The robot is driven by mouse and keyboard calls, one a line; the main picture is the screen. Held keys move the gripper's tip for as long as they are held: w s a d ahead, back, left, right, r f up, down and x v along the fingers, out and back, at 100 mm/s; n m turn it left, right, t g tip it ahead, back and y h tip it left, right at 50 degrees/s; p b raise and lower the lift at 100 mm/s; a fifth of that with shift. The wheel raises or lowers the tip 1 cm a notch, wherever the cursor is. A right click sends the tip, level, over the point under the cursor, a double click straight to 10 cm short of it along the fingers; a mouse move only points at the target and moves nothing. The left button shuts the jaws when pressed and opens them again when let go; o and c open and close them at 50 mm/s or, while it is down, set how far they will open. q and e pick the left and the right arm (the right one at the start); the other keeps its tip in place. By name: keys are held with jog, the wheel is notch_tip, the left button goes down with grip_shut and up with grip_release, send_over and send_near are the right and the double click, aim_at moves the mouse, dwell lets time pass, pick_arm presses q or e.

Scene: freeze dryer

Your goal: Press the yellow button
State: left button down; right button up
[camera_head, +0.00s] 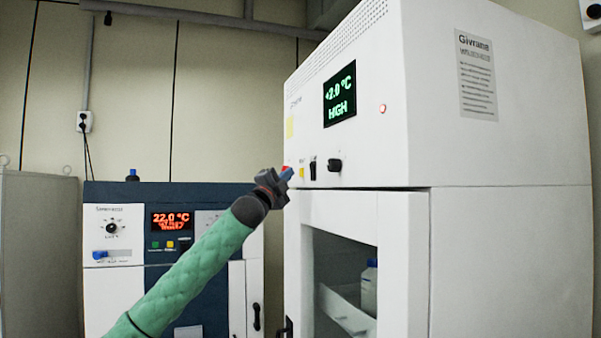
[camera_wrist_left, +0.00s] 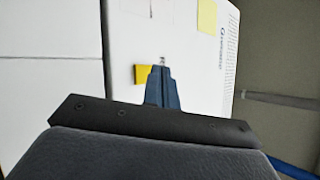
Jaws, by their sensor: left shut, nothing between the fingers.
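The white freeze dryer (camera_head: 375,100) fills the right of the head view. A small yellow button (camera_head: 302,173) sits low on its control front, near a red button (camera_head: 286,169). My left gripper (camera_head: 288,174) is shut and empty, with its blue fingertips in front of this panel, just left of the yellow button. In the left wrist view the shut fingers (camera_wrist_left: 161,70) partly overlap the right side of a yellow square (camera_wrist_left: 141,75), which looks like the button. I cannot tell whether they touch it. My right gripper is not in view.
A black switch (camera_head: 312,168) and black knob (camera_head: 335,165) are right of the button. A green display (camera_head: 340,95) is above. A blue-and-white unit (camera_head: 125,230) with a red display stands left.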

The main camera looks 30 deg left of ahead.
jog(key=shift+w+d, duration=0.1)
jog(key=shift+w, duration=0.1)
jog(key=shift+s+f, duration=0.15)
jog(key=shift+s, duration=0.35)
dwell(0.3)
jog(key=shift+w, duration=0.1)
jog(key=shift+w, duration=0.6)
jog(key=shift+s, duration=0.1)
